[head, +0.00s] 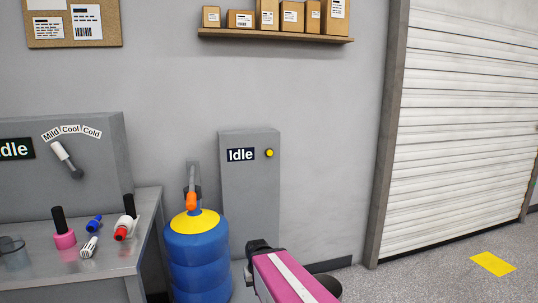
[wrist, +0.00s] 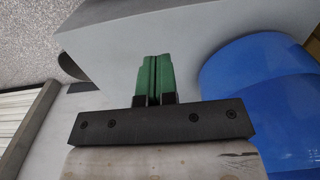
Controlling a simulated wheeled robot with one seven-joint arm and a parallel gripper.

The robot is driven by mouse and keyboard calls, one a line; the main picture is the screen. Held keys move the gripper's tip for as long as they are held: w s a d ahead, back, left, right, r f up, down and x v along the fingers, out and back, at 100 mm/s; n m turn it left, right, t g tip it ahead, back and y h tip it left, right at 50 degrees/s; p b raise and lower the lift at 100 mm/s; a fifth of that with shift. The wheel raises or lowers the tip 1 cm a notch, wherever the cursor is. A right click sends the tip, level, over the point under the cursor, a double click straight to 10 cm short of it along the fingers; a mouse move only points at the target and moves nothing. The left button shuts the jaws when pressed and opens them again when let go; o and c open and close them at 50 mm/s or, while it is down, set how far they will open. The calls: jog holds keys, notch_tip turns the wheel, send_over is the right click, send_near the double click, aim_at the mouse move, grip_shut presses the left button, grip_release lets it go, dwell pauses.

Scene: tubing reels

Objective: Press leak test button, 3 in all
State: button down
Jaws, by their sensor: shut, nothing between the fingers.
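A grey upright panel (head: 249,200) stands against the wall in the head view. It carries a dark display (head: 241,155) reading "Idle" and, to the right of it, a round yellow button (head: 269,153). My magenta arm reaches in from the bottom of the head view, in front of the panel's lower part and well below the button. My gripper (wrist: 155,60) shows in the wrist view with its two green fingers shut together and empty. The grey panel surface (wrist: 190,30) lies beyond the fingertips there. The button does not show in the wrist view.
A blue ribbed drum (head: 199,262) with a yellow top stands just left of the panel; it is close to my gripper in the wrist view (wrist: 255,80). A metal bench (head: 90,262) with small fittings is at left. A shelf (head: 275,36) of boxes hangs above.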

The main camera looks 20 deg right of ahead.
aim_at(272, 154)
jog(key=shift+w, duration=0.1)
jog(key=w+d+r+n+t+h, duration=0.3)
jog(key=w+d+r+n, duration=0.15)
jog(key=w+r, duration=0.45)
jog(key=w+d+r+n+t+h, duration=0.3)
jog(key=w+d+r, duration=0.3)
jog(key=w+r, duration=0.3)
jog(key=w+d+r+n+t+h, duration=0.2)
jog(key=w+d+r+n, duration=0.1)
jog(key=r, duration=0.8)
jog(key=w+d+r+n+t+h, duration=0.2)
jog(key=w+r+n, duration=0.3)
jog(key=r, duration=0.7)
jog(key=shift+w+d+r+t+h, duration=0.2)
jog(key=shift+d+t+h, duration=0.2)
jog(key=shift+w, duration=4.4)
jog(key=shift+w, duration=0.1)
jog(key=shift+w, duration=0.35)
